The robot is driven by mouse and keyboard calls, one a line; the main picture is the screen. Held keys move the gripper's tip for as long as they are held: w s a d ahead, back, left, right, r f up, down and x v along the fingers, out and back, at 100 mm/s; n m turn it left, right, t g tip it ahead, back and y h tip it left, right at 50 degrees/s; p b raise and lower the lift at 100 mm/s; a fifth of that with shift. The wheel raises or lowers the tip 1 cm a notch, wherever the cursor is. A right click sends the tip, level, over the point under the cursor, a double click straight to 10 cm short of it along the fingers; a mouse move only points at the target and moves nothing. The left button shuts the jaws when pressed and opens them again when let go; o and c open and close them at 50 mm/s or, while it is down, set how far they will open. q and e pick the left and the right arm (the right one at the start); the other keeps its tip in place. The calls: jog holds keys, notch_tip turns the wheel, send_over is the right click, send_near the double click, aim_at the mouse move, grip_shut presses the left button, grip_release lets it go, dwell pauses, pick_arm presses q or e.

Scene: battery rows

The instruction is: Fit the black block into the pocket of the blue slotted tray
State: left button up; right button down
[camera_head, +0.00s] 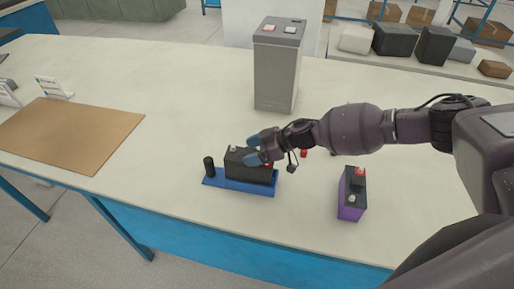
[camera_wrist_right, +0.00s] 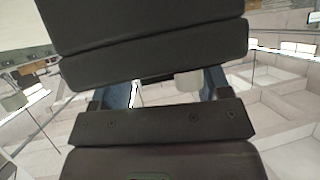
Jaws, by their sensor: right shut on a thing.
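The black block (camera_head: 236,166), with a light terminal on top, is upright at the blue slotted tray (camera_head: 238,187). Its lower edge is against or just behind the tray's front wall; I cannot tell if it is fully seated in the pocket. My right gripper (camera_head: 259,150) is shut on the block's upper right part, with blue fingertips on it. In the right wrist view the blue fingers (camera_wrist_right: 165,90) show with a dark strip and a pale piece between them; most is hidden by my gripper's body. My left gripper is not in view.
A black cylinder (camera_head: 209,167) stands at the tray's left end. A purple and black battery (camera_head: 352,194) stands to the right. A brown mat (camera_head: 70,133) lies at left. A small red piece (camera_head: 304,153) shows below my arm.

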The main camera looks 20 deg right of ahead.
jog(key=f, duration=0.1)
jog(key=f+b, duration=0.1)
jog(key=f, duration=0.1)
jog(key=shift+s+d+f, duration=0.15)
jog(key=shift+d, duration=0.05)
jog(key=shift+s+f+b, duration=0.1)
jog(key=shift+f+b, duration=0.2)
jog(key=shift+b, duration=0.3)
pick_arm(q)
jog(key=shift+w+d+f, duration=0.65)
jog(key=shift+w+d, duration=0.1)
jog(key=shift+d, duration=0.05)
pick_arm(e)
jog(key=shift+s, duration=0.15)
jog(key=shift+a, duration=0.1)
jog(key=shift+c, duration=2.2)
grip_release()
jog(key=shift+f, duration=0.3)
jog(key=o, duration=0.4)
jog(key=shift+w+a, duration=0.1)
jog(key=shift+w, duration=0.15)
jog(key=shift+c, duration=0.2)
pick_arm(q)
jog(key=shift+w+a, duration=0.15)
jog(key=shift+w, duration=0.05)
pick_arm(e)
jog(key=shift+r, duration=0.2)
